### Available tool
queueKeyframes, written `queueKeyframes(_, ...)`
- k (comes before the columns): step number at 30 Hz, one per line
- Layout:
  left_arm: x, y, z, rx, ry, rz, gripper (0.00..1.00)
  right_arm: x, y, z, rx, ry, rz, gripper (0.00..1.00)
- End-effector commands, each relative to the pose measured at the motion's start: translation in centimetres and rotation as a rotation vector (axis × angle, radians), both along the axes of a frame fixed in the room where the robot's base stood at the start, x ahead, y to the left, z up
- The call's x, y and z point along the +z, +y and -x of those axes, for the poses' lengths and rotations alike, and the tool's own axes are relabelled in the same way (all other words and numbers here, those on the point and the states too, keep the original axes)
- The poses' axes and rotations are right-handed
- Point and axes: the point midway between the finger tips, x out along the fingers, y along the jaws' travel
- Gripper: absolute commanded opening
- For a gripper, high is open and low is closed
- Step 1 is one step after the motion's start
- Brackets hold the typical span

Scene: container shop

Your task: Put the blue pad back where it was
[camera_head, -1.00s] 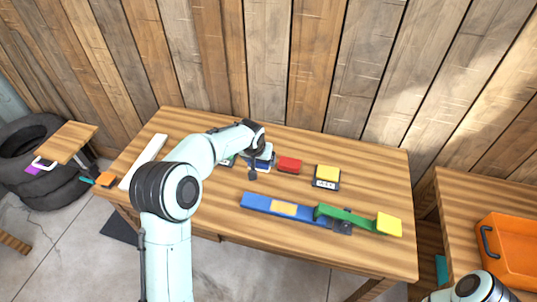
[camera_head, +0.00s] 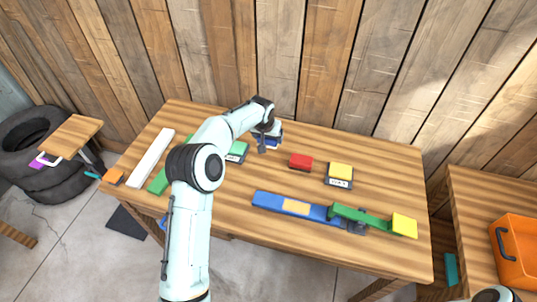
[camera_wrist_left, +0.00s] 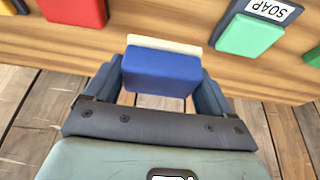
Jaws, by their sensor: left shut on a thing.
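My left gripper (camera_head: 266,143) is shut on the blue pad (camera_wrist_left: 160,73), near the back of the table. In the left wrist view the pad sits between both fingers, with a cream strip (camera_wrist_left: 163,43) along its far side. In the head view the blue pad (camera_head: 275,142) is partly hidden by the gripper. I cannot tell whether it touches the table. A red pad (camera_head: 301,161) lies to its right and a green pad (camera_head: 238,148) on a plate to its left. My right gripper is out of view.
A yellow pad (camera_head: 341,171) on a labelled plate lies farther right. A blue bar (camera_head: 271,203) and a green bar with a yellow block (camera_head: 404,224) lie in front. A white bar (camera_head: 150,158) lies left. The plank wall (camera_head: 330,70) stands close behind the table.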

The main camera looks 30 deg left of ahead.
Motion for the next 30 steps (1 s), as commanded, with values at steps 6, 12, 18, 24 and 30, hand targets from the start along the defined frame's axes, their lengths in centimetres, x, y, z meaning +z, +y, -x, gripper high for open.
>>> queueKeyframes(6, -4.2, -0.1, 0.0, 0.0, 0.0, 0.001, 0.55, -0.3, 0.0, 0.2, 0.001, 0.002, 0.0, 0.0)
queueKeyframes(12, -5.4, 0.0, -0.1, 0.0, -0.002, 0.0, 0.55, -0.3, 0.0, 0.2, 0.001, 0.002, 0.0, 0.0)
queueKeyframes(18, -8.4, -0.1, 0.0, 0.0, 0.002, 0.001, 0.55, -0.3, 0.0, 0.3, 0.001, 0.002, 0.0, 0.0)
queueKeyframes(24, -9.2, 0.0, -0.1, 0.0, -0.003, 0.0, 0.55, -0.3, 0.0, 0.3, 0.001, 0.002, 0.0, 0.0)
queueKeyframes(30, -9.4, 0.0, -0.1, 0.0, -0.002, 0.0, 0.55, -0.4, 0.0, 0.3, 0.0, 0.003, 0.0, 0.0)
